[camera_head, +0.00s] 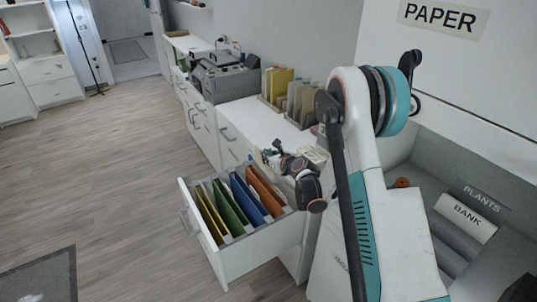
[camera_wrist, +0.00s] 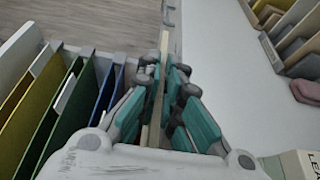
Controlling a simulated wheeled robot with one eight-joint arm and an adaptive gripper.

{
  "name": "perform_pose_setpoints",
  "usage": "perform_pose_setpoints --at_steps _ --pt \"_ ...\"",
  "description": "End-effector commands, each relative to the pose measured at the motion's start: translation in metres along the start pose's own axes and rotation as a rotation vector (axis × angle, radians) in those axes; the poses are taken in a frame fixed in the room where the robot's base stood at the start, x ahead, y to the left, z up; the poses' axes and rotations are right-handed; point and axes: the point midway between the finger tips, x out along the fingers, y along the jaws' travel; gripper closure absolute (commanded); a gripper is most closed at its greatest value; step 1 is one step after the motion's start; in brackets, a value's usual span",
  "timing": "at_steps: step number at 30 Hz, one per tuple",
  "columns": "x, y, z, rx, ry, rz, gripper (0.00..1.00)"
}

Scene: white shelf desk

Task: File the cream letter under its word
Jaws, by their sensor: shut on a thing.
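My gripper (camera_wrist: 163,85) is shut on the thin cream letter (camera_wrist: 164,45), seen edge-on and upright between the teal finger pads in the wrist view. In the head view my gripper (camera_head: 274,154) is above the counter edge, just behind the open drawer (camera_head: 262,250); the letter is not clear there, and its writing is hidden. The drawer holds a yellow folder (camera_head: 212,214), a green folder (camera_head: 230,207), a blue folder (camera_head: 248,198) and an orange folder (camera_head: 264,190). Their pale tabs show no readable word. In the wrist view the folders stand left of my gripper.
A PAPER sign (camera_head: 442,17) hangs on the wall. PLANTS (camera_head: 483,196) and BANK (camera_head: 466,217) labels are at right. Upright files (camera_head: 302,100) and a grey machine (camera_head: 226,77) stand on the counter. A pale box (camera_wrist: 302,165) is close to my gripper.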

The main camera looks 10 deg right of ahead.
Motion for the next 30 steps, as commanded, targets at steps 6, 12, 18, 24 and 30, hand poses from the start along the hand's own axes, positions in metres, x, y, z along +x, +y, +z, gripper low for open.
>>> perform_pose_setpoints --at_steps 6,12,18,24,30 --pt "0.0 0.0 0.0 0.0 0.0 0.0 1.0" --pt "0.0 0.0 -0.001 0.0 0.0 0.0 1.0" --pt "0.002 0.0 -0.005 0.0 0.0 -0.001 1.0" --pt "0.005 0.0 -0.013 0.0 0.0 -0.001 1.0" --pt "0.009 0.0 -0.022 0.0 0.0 -0.001 1.0"
